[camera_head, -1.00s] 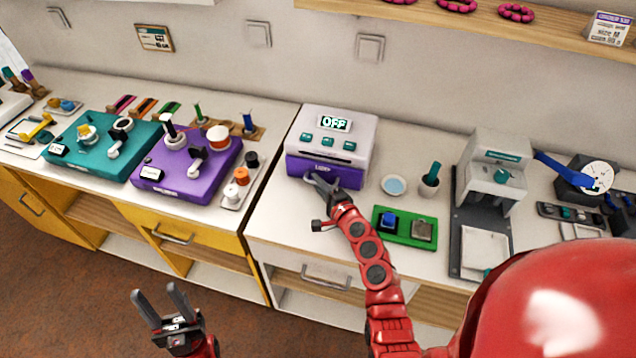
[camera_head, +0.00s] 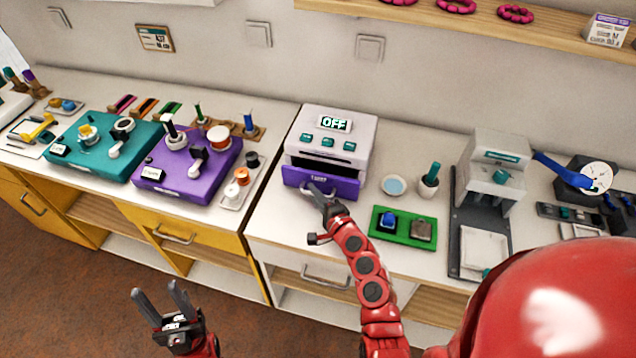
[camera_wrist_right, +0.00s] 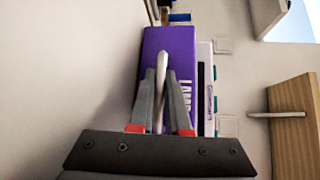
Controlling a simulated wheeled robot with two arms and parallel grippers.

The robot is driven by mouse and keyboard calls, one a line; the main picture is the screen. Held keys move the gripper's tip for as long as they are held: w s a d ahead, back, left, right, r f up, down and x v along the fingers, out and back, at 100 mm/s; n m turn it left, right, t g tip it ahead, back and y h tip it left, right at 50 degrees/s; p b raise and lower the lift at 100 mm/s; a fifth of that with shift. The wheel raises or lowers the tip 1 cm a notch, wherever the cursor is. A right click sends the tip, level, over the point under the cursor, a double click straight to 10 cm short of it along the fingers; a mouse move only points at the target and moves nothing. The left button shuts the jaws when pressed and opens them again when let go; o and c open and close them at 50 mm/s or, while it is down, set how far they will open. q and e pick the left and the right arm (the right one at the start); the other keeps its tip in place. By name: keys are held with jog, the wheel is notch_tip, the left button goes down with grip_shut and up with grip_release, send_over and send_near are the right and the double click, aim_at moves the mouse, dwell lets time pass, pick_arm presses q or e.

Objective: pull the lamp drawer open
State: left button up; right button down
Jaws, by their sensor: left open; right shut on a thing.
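The lamp unit (camera_head: 343,133) is a white box with an OFF display and several teal buttons, standing on the white counter. Its purple lamp drawer (camera_head: 340,186) sticks out partway at the front, with a dark gap above it. In the right wrist view the purple drawer front (camera_wrist_right: 172,60) carries white lettering, and a light bar handle (camera_wrist_right: 161,85) stands between the fingers. My right gripper (camera_head: 316,190) is shut on the drawer handle; it also shows in the right wrist view (camera_wrist_right: 162,105). My left gripper (camera_head: 160,298) is open and empty, low in front of the yellow cabinets.
A green tray (camera_head: 403,240) with two small blocks, a blue dish (camera_head: 394,185) and a cup (camera_head: 428,187) stand right of the lamp unit. A purple board (camera_head: 196,186) is to its left. The counter before the drawer is clear except for my right arm.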

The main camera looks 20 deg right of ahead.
jog(key=s+a, duration=0.2)
jog(key=s, duration=0.1)
jog(key=s+a, duration=0.2)
jog(key=s, duration=0.1)
jog(key=s+a, duration=0.2)
jog(key=shift+s, duration=0.4)
jog(key=shift+d, duration=0.1)
jog(key=c, duration=1.2)
grip_release()
jog(key=shift+w, duration=0.1)
jog(key=shift+o, duration=0.2)
